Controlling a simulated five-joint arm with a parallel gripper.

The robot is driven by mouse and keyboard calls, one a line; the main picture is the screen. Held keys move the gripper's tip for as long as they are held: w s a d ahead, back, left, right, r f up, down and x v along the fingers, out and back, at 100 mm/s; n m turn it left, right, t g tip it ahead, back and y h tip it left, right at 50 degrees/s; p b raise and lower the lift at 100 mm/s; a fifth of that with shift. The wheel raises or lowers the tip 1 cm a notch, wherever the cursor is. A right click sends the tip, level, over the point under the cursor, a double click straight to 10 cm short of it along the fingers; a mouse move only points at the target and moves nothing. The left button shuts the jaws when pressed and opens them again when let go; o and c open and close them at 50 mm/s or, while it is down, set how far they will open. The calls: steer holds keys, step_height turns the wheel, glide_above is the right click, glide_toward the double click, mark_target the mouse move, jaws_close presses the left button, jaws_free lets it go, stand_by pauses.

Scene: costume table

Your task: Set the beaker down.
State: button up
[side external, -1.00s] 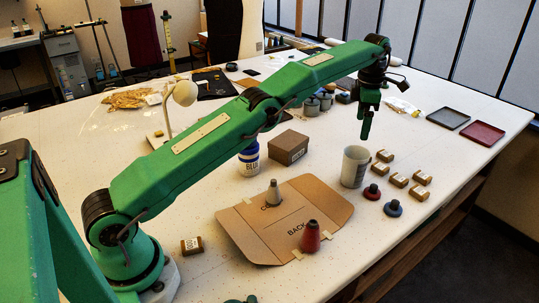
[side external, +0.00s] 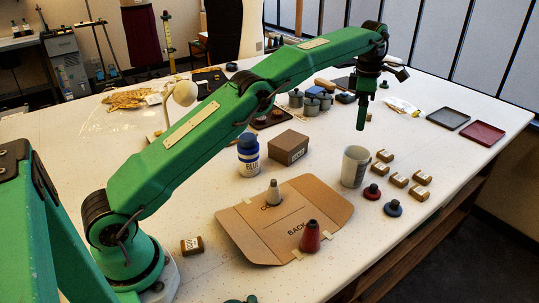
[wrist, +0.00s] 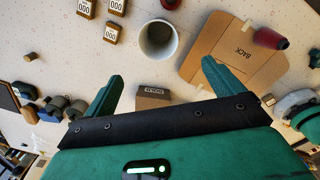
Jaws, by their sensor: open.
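The beaker (side external: 355,166) is a pale grey, open-topped cup. It stands upright on the white table, to the right of the brown cardboard pattern. In the wrist view the beaker (wrist: 158,39) shows from above, beyond the fingertips, and looks empty. My gripper (side external: 364,108) hangs above and behind the beaker in the side view, clear of it. In the wrist view my gripper (wrist: 160,75) has its two green fingers spread wide, with nothing held between them.
The cardboard pattern (side external: 258,236) bears a grey cone and a red cone (side external: 310,237). A brown box (side external: 288,148) and blue jar (side external: 248,158) stand left.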

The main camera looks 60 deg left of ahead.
steer(key=s+a+r+m+t, duration=0.1)
steer(key=s+r+m, duration=0.5)
steer(key=s, duration=0.3)
steer(key=s+r+m+t, duration=0.2)
steer(key=s+r+m, duration=0.4)
steer(key=s+r, duration=0.15)
steer(key=s+f+m, duration=0.3)
steer(key=s+m, duration=0.1)
steer(key=s, duration=0.4)
steer(key=s+f+m+t, duration=0.1)
steer(key=s+f+m, duration=0.3)
steer(key=s, duration=0.4)
steer(key=s+f+m+t, duration=0.1)
steer(key=s+f+m, duration=0.3)
steer(key=s, duration=0.5)
steer(key=shift+a+m, duration=0.45)
steer(key=shift+m, duration=0.15)
